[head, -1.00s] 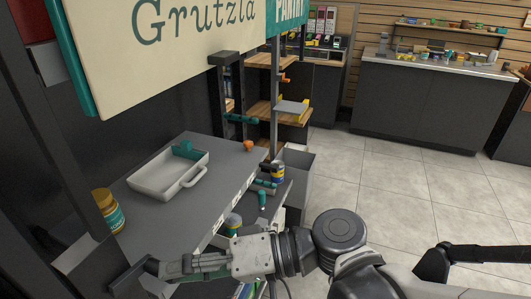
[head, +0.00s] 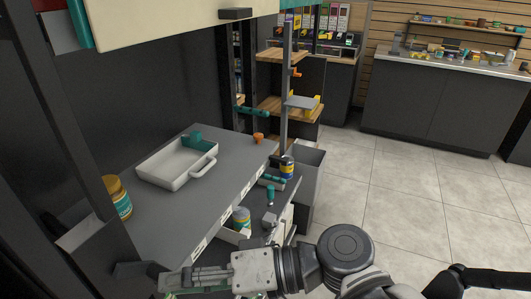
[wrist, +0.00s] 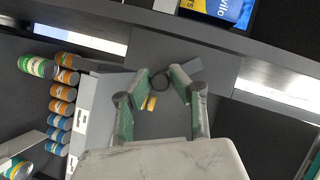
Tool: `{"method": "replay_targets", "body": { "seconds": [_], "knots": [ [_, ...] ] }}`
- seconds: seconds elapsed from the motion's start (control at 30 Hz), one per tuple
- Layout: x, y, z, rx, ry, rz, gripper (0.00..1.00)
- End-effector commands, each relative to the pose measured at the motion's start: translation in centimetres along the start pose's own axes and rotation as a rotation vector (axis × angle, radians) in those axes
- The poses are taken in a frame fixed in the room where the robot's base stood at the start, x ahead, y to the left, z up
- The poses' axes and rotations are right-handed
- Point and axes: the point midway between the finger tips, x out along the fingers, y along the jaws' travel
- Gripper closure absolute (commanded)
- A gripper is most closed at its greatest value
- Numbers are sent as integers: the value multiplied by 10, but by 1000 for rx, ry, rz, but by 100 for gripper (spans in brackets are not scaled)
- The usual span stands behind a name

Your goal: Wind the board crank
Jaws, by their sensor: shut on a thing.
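The board is a cream sign with a teal edge (head: 170,18) at the top of the head view, mostly cut off by the frame. The crank shows as a dark arm (head: 138,268) at the lower left, beside the shelf's near corner. My gripper (head: 178,281) reaches to the end of that arm and is shut on the crank's handle. In the wrist view my gripper (wrist: 164,76) shows green-padded fingers either side of a dark round handle end (wrist: 160,81). The fingers hide much of the handle.
A grey shelf (head: 200,195) behind my gripper holds a white tray (head: 155,181) with a teal block, and a yellow-lidded jar (head: 120,197). Open tiled floor (head: 395,210) lies to the right.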

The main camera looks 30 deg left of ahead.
Motion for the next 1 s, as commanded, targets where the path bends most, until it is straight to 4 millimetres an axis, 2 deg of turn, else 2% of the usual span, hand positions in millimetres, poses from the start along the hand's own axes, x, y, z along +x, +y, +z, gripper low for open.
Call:
{"method": "replay_targets", "body": {
  "seconds": [0.27, 0.67, 0.7, 0.8, 1.0],
  "knots": [
    [6, 3, 12, 0, 1, 3, 88],
    [8, 2, 13, 0, 2, 4, 94],
    [8, 2, 13, 0, 2, 4, 84],
    [8, 2, 13, 0, 2, 3, 71],
    [8, 1, 13, 0, 2, 2, 68]
  ]
}}
